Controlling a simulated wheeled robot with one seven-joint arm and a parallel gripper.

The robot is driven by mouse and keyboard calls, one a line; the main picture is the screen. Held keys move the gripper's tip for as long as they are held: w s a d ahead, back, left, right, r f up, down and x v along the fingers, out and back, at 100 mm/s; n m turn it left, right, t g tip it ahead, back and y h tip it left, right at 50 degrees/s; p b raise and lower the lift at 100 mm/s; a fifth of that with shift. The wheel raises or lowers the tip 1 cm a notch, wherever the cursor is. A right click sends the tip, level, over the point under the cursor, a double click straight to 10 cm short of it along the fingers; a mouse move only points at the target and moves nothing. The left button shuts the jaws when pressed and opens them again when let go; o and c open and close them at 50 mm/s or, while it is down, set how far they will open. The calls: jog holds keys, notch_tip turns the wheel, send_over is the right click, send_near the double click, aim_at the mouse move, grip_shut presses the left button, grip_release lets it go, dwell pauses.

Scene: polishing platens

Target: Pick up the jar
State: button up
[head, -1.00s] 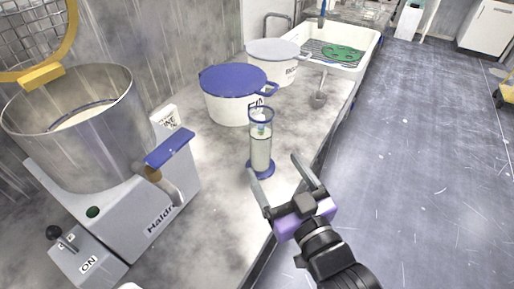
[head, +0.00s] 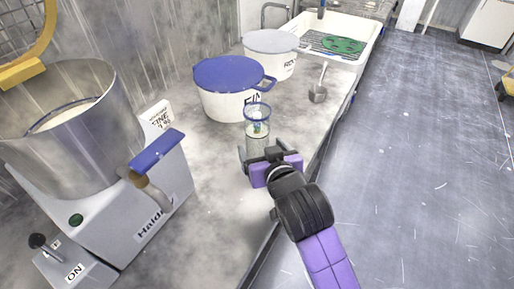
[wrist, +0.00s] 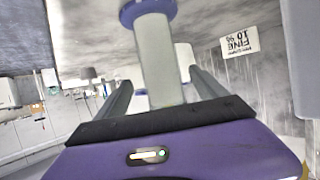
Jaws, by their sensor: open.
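The jar is a tall clear cylinder with a blue rim, a blue foot and pale contents. It stands upright on the grey worktop, and its upper part (head: 257,128) shows in the head view. Its lower part is hidden behind my gripper (head: 260,154). In the wrist view, which looks upside down, the jar (wrist: 158,62) rises between the two fingers of my gripper (wrist: 162,88). The fingers are open, one on each side, with a visible gap to the jar on both sides. I see no contact with it.
A white pot with a blue lid (head: 228,76) stands just behind the jar, and a grey-lidded pot (head: 271,42) farther back. A mixer with a steel bowl (head: 72,122) is on the left. A white sink (head: 362,57) lies behind. The worktop's right edge is close.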

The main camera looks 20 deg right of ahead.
aim_at(257, 144)
jog(key=x, duration=0.4)
jog(key=shift+a+f, duration=0.15)
jog(key=shift+f, duration=0.15)
jog(key=shift+c, duration=0.2)
grip_shut()
jog(key=shift+r, duration=0.25)
